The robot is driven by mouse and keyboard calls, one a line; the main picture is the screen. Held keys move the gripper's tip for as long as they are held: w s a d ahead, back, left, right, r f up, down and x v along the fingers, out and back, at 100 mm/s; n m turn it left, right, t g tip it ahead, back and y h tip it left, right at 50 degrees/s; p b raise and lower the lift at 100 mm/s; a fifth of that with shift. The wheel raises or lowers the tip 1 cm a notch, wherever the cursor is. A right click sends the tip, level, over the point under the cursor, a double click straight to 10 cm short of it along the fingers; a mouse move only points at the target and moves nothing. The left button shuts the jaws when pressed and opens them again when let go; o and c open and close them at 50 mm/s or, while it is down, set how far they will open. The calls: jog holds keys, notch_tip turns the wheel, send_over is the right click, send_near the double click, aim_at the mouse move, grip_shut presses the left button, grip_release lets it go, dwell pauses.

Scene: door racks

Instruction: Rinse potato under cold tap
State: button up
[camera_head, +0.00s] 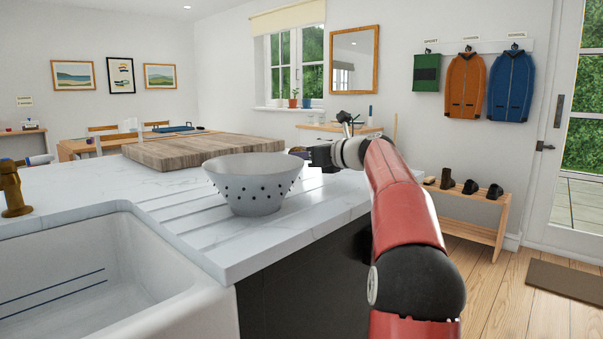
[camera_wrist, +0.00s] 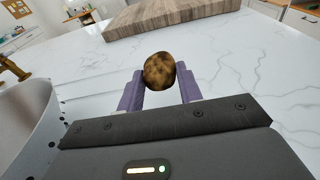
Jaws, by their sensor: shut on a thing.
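A brown, mottled potato (camera_wrist: 159,71) is held between the purple fingers of my gripper (camera_wrist: 160,88) in the wrist view. In the head view my gripper (camera_head: 303,153) is just right of the white colander, over the marble worktop, and the potato is mostly hidden there. A brass tap (camera_head: 12,188) with a blue-marked handle (camera_head: 40,160) stands at the left edge of the head view. It also shows at the left of the wrist view (camera_wrist: 12,66). The white sink (camera_head: 105,270) is at the front left; its visible inside looks empty, with blue lines on its wall.
The white colander (camera_head: 255,185) with dark holes stands on the grooved drainer (camera_head: 175,215), between my gripper and the sink. A thick wooden board (camera_head: 200,149) lies behind it. The worktop (camera_head: 80,185) between board and sink is clear. A bench with shoes (camera_head: 470,208) stands at the right.

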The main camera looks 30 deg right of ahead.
aim_at(305, 181)
notch_tip(305, 181, down, 3)
jog(key=shift+r+b, duration=0.1)
jog(key=shift+b, duration=0.9)
jog(key=shift+r, duration=0.1)
jog(key=shift+f, duration=0.6)
jog(key=o, duration=1)
jog(key=shift+f, duration=0.15)
jog(key=shift+c, duration=0.2)
jog(key=shift+r, duration=0.2)
jog(key=v, duration=0.8)
jog(key=r+v, duration=0.1)
jog(key=v, duration=0.3)
